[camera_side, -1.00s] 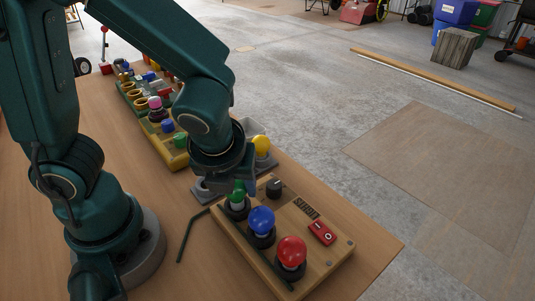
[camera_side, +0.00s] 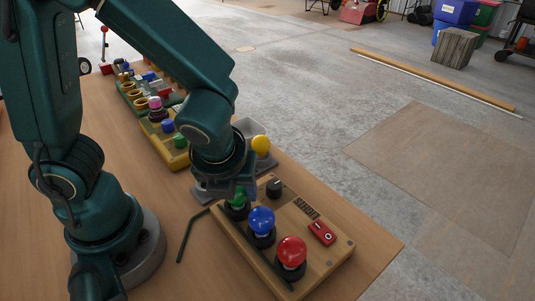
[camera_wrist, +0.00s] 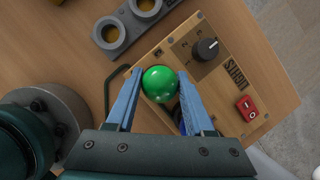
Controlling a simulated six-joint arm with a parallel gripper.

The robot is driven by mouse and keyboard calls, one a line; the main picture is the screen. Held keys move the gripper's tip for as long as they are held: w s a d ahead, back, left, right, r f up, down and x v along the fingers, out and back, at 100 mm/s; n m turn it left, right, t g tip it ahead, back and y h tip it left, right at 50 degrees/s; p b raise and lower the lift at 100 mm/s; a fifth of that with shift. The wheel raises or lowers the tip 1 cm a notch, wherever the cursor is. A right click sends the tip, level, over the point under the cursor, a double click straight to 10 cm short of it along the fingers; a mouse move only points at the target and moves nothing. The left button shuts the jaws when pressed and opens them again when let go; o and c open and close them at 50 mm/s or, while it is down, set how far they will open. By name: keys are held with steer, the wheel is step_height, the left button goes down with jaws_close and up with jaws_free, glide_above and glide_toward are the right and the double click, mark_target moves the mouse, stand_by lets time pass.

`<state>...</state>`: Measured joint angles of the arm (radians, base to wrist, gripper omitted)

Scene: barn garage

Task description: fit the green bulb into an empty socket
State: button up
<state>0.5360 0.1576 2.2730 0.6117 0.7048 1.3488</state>
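The green bulb (camera_wrist: 160,84) sits between the two blue fingertips of my gripper (camera_wrist: 160,76) in the wrist view and fills the gap between them. My gripper looks shut on it. In the side view the green bulb (camera_side: 238,198) is upright at the dark socket on the wooden board's (camera_side: 325,268) upper left corner, partly hidden by my gripper. Whether its base is fully seated cannot be told. A blue bulb (camera_side: 262,219) and a red bulb (camera_side: 292,251) stand in the board's other sockets.
The board carries a black knob (camera_side: 274,188) and a red switch (camera_side: 322,232). A yellow bulb (camera_side: 261,145) stands behind my gripper. A green bent rod (camera_side: 188,238) lies left of the board.

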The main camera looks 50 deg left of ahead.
steer(key=shift+r, duration=0.1)
steer(key=v, duration=1.1)
stand_by(0.8)
